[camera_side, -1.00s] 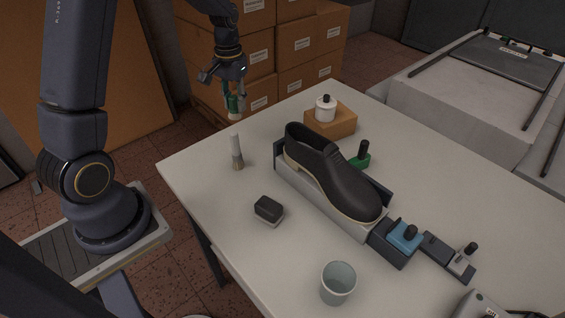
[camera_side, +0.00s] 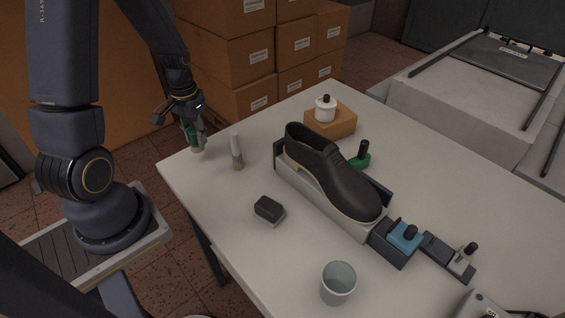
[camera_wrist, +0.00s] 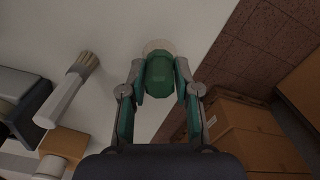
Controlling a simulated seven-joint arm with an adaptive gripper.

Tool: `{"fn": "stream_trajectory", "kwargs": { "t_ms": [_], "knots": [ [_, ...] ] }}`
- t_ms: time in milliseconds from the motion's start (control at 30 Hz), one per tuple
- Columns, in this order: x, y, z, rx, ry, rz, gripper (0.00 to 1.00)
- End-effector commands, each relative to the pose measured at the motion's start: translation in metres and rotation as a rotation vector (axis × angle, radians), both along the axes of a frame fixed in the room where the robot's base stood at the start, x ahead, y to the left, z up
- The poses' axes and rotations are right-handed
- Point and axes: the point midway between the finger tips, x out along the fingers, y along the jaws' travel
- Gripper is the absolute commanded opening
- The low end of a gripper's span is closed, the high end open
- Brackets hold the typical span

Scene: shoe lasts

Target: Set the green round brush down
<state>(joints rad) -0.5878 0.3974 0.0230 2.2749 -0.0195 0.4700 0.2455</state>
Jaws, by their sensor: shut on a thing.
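My gripper (camera_side: 191,127) is shut on the green round brush (camera_side: 192,138) at the table's left corner. The brush is upright with its pale bristle end down, low over or touching the tabletop; I cannot tell which. In the wrist view the green brush (camera_wrist: 160,77) sits between both fingers, with a pale round edge showing beyond it. The table (camera_side: 215,210) is light and mostly clear around this corner.
A white-handled brush (camera_side: 237,152) stands just right of my gripper. A black shoe (camera_side: 335,172) rests on a stand, with a dark block brush (camera_side: 268,210) and a glass (camera_side: 338,283) nearer. Cardboard boxes (camera_side: 240,50) are stacked behind the table.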

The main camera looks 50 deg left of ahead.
Motion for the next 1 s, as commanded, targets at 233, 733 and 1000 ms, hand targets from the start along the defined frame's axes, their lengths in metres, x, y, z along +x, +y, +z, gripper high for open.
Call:
{"fn": "stream_trajectory", "kwargs": {
  "t_ms": [233,733,1000],
  "knots": [
    [0.000,-0.001,-0.034,-0.002,0.002,0.000,0.00],
    [0.000,0.000,-0.041,0.000,-0.001,0.000,0.38],
    [0.000,0.000,-0.041,0.000,-0.001,0.000,0.56]
  ]
}}
